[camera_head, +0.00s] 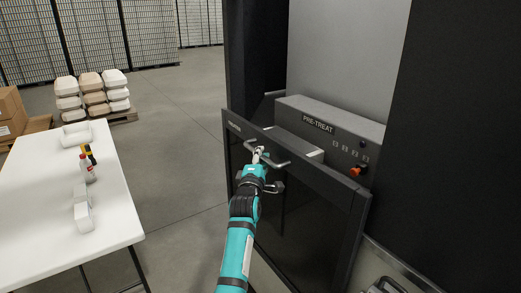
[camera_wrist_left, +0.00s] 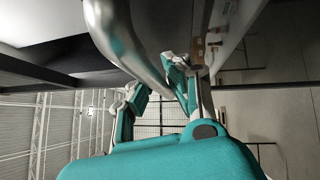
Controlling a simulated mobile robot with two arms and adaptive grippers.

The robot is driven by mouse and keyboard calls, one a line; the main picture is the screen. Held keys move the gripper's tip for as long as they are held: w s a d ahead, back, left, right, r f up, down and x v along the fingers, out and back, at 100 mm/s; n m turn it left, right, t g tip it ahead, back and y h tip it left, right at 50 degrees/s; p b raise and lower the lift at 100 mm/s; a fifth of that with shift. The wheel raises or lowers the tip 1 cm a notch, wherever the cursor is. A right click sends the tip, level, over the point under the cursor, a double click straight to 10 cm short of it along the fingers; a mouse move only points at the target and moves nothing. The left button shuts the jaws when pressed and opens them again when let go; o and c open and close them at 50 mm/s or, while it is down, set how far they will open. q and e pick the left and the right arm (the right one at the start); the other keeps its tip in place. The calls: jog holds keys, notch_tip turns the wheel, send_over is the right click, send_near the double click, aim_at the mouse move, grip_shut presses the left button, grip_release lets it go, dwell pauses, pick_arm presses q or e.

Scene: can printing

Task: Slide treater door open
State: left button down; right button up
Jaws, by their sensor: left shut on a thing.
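The treater door (camera_head: 300,225) is a dark framed panel standing in front of the machine marked "PRE-TREAT" (camera_head: 318,125). A grey bar handle (camera_head: 283,160) runs along the door's upper part. My left gripper (camera_head: 260,155) is at the handle's left part, shut on it. In the left wrist view the handle (camera_wrist_left: 135,50) shows as a thick curved metal bar by the fingers of my left gripper (camera_wrist_left: 160,95). The machine's interior shows above the door's top edge. My right gripper is not in view.
A white table (camera_head: 110,225) at the left holds a bottle (camera_head: 88,170) and white pieces. Behind it are stacked trays on a pallet (camera_head: 95,95) and cardboard boxes (camera_head: 10,112). An orange knob (camera_head: 355,171) is on the machine's panel. Bare floor lies between table and machine.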

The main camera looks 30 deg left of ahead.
pick_arm(q)
notch_tip(320, 180, down, 12)
jog(key=b, duration=0.5)
jog(key=shift+b, duration=0.35)
jog(key=shift+r, duration=0.15)
jog(key=c, duration=1.3)
grip_release()
jog(key=v, duration=0.7)
jog(key=shift+s+d, duration=0.1)
jog(key=shift+s, duration=0.1)
